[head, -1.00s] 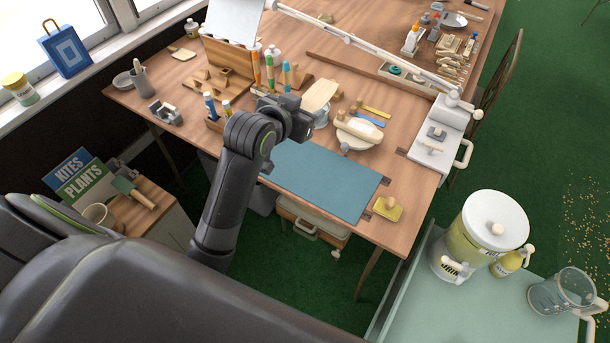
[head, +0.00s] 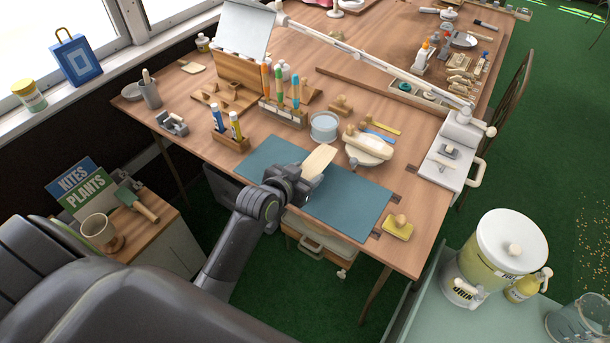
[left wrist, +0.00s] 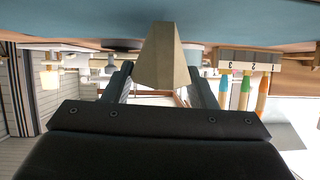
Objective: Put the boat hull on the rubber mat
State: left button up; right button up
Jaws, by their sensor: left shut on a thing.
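The boat hull (head: 318,161) is a pale wooden piece with a tapered end. My left gripper (head: 301,178) is shut on it and holds it over the blue-green rubber mat (head: 350,204) at the front of the workbench. In the left wrist view the hull (left wrist: 165,58) sits between the two fingers (left wrist: 160,85), and the mat (left wrist: 90,27) shows along the top. I cannot tell whether the hull touches the mat. My right gripper is not in view.
A yellow sponge-like block with a knob (head: 398,227) lies right of the mat. A round clear container (head: 324,127) and a white dish (head: 368,149) stand behind it. A wooden rack (head: 284,112) holds coloured tools. The mat's right part is bare.

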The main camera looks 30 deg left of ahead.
pick_arm(q)
jog(key=shift+f, duration=0.2)
jog(key=shift+f, duration=0.2)
jog(key=o, duration=1.4)
jog(key=shift+r, duration=0.15)
jog(key=shift+s+r, duration=0.1)
jog(key=shift+s, duration=0.05)
jog(key=v, duration=1.1)
jog(key=shift+s+r, duration=0.25)
